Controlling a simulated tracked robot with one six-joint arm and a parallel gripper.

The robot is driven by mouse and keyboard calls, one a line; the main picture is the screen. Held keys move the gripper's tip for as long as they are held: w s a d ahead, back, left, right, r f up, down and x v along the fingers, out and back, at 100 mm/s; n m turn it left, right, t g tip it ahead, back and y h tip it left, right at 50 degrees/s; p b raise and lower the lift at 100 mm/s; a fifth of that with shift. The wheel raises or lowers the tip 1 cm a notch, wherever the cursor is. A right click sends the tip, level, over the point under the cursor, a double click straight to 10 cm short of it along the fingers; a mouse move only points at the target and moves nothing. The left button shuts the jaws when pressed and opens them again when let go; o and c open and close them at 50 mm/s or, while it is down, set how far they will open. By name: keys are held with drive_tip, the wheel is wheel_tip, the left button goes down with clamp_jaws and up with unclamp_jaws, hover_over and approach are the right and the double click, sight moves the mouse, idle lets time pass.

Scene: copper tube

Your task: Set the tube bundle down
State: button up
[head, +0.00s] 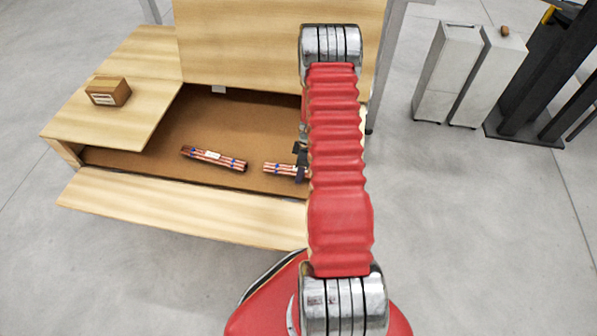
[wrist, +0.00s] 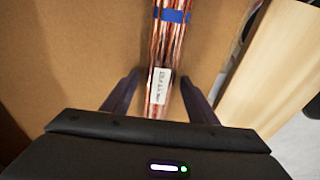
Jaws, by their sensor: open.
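One copper tube bundle (head: 280,168) with blue bands lies in the wooden box, partly hidden behind my arm in the head view. In the wrist view the bundle (wrist: 166,60) runs lengthwise between the fingers of my gripper (wrist: 158,88), with a white label and a blue band. The fingers stand apart, with a gap on each side of the bundle. The bundle appears to rest on the brown floor of the box (wrist: 80,40). In the head view my gripper is mostly hidden by the arm. A second bundle (head: 215,158) lies to the left on the same floor.
The box has a raised wooden panel (head: 240,45) at the back and a low front board (head: 170,205). Two pale grey bins (head: 446,72) stand on the right. Bare box floor lies around the bundles.

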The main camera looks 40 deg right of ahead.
wheel_tip(320, 180, up, 12)
drive_tip(key=s+d, duration=0.1)
drive_tip(key=shift+s, duration=0.25)
idle(0.4)
idle(0.5)
drive_tip(key=w+a+r+m+t+h, duration=0.1)
drive_tip(key=a+r+m, duration=0.1)
drive_tip(key=a+r, duration=0.85)
drive_tip(key=w+a+r+m, duration=0.1)
drive_tip(key=a+r, duration=0.6)
drive_tip(key=r, duration=0.6)
drive_tip(key=s+a+r+m+t, duration=0.3)
drive_tip(key=s+a+r+m, duration=0.1)
drive_tip(key=s+a+r, duration=0.9)
drive_tip(key=s+a, duration=0.3)
drive_tip(key=s, duration=0.1)
drive_tip(key=shift+a+r+m, duration=0.15)
drive_tip(key=shift+a+m, duration=0.05)
drive_tip(key=shift+m, duration=0.1)
